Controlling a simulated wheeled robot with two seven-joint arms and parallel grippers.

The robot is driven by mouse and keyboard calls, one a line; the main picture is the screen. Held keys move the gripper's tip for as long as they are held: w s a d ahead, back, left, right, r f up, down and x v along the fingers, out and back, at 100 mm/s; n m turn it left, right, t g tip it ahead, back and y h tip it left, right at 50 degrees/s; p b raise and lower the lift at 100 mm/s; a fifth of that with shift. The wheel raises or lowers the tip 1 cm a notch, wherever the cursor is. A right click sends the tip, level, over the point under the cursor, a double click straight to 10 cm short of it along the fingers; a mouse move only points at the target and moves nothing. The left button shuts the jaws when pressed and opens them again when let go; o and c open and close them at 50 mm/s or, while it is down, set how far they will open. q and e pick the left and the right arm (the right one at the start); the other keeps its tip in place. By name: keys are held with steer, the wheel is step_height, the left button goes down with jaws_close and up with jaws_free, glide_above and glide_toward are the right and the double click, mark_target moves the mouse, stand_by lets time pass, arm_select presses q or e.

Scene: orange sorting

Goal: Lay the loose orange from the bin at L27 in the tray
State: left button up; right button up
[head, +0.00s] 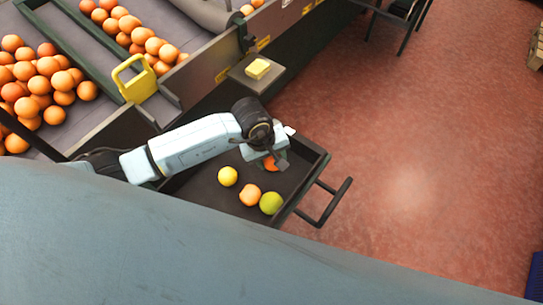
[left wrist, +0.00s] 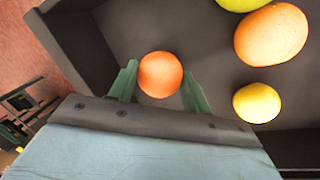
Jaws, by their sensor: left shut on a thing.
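My left gripper (head: 271,160) is over the dark grey tray (head: 205,188) and shut on an orange (head: 270,164). In the left wrist view this orange (left wrist: 160,75) sits between the two green fingers (left wrist: 159,88), with dark tray floor behind it. I cannot tell whether it touches the floor. Left of and below it in the head view, the tray holds a yellow fruit (head: 228,176), another orange (head: 250,194) and a green fruit (head: 270,203). My right gripper is not in view.
Sloped bins with many oranges (head: 45,85) stand at the left, with a yellow bracket (head: 135,80) on a divider. Red floor (head: 420,140) lies open beyond.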

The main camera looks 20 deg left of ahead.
arm_select(q)
steer(key=shift+f, duration=0.3)
steer(key=shift+a+f+b, duration=0.15)
steer(key=shift+f+b, duration=0.25)
steer(key=shift+b, duration=0.2)
steer(key=o, duration=1.7)
steer(key=shift+f, duration=0.1)
steer(key=shift+c, duration=0.2)
